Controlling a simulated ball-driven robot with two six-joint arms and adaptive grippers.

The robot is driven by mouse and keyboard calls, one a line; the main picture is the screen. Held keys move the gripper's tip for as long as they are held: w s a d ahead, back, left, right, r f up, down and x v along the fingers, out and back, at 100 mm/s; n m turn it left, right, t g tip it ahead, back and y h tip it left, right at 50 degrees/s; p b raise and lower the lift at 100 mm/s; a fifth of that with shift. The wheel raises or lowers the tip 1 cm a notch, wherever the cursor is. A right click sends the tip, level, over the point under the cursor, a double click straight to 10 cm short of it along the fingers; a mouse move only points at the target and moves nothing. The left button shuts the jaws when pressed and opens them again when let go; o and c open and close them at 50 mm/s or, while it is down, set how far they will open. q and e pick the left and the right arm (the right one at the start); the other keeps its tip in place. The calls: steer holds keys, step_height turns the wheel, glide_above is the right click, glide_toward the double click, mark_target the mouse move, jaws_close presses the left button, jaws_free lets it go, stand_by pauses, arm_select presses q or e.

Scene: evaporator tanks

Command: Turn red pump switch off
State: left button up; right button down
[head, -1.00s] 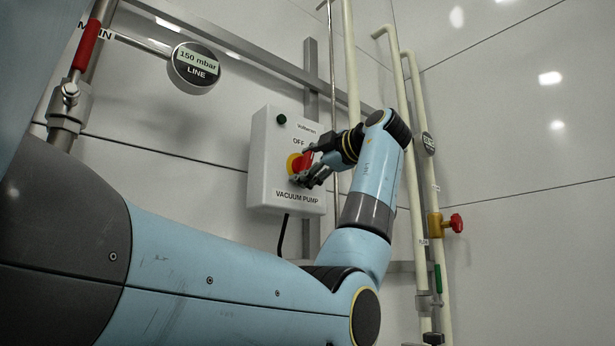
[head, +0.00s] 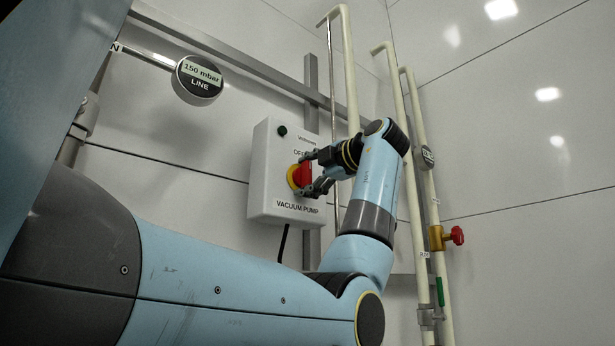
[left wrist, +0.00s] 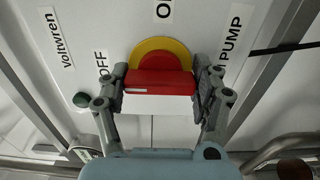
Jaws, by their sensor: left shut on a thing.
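The red pump switch (head: 303,175) is a red handle on a yellow round plate, on the front of a white box (head: 270,180) marked VACUUM PUMP. My left gripper (head: 311,174) reaches it from the right, one finger above and one below. In the left wrist view, the red handle (left wrist: 160,82) lies between the two fingers of my left gripper (left wrist: 160,88), which are shut on its ends. Its long side runs from the OFF label side toward the PUMP label side. The ON label is partly cut off at the top edge. My right gripper is not in view.
A green lamp (head: 282,131) sits at the box's top. A 150 mbar line gauge (head: 197,80) hangs at upper left. Cream pipes (head: 400,170) stand right of my arm, with a red-handled brass valve (head: 446,236). The wall farther right is clear.

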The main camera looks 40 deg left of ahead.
arm_select(q)
steer(key=shift+f, duration=0.1)
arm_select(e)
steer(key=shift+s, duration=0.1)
arm_select(q)
steer(key=o, duration=1.1)
steer(key=shift+c, duration=0.2)
steer(key=shift+o, duration=0.5)
steer(key=shift+d, duration=0.4)
steer(key=s+d, duration=0.1)
steer(key=d, duration=1)
steer(key=shift+d, duration=0.15)
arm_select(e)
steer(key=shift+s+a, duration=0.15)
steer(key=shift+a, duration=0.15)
